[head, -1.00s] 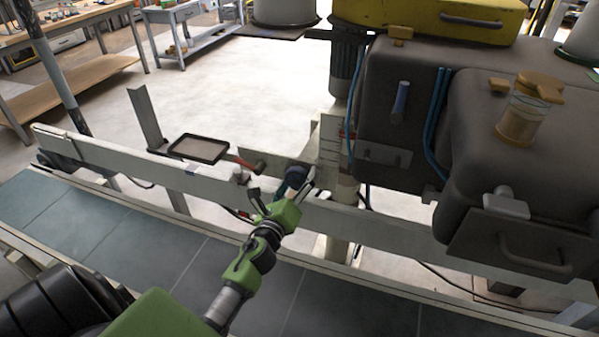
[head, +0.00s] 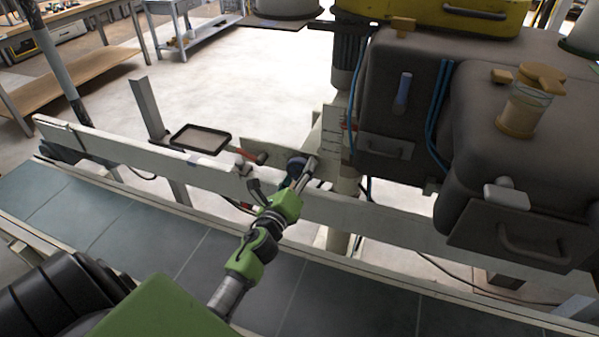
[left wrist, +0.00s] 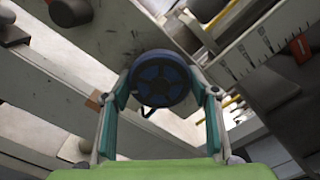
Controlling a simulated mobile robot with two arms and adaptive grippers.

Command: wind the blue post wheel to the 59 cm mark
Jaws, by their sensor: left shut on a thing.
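The blue post wheel (left wrist: 160,80) is a dark round hand wheel with a blue face. In the left wrist view it sits between the two fingers of my left gripper (left wrist: 162,97), which is shut on its rim. In the head view the wheel (head: 295,168) is small and partly covered by my left gripper (head: 284,176). A pale scale plate (left wrist: 262,45) with dark marks and a red pointer (left wrist: 300,48) stands at the upper right of the wrist view. The plate also shows in the head view (head: 332,132). Its numbers are too small to read. My right gripper is out of view.
A long pale rail (head: 130,158) runs in front of the post. A small dark tray (head: 200,141) and a red-handled tool (head: 248,156) are left of the wheel. A bulky grey machine (head: 410,75) with blue hoses stands close on the right. Open floor lies behind.

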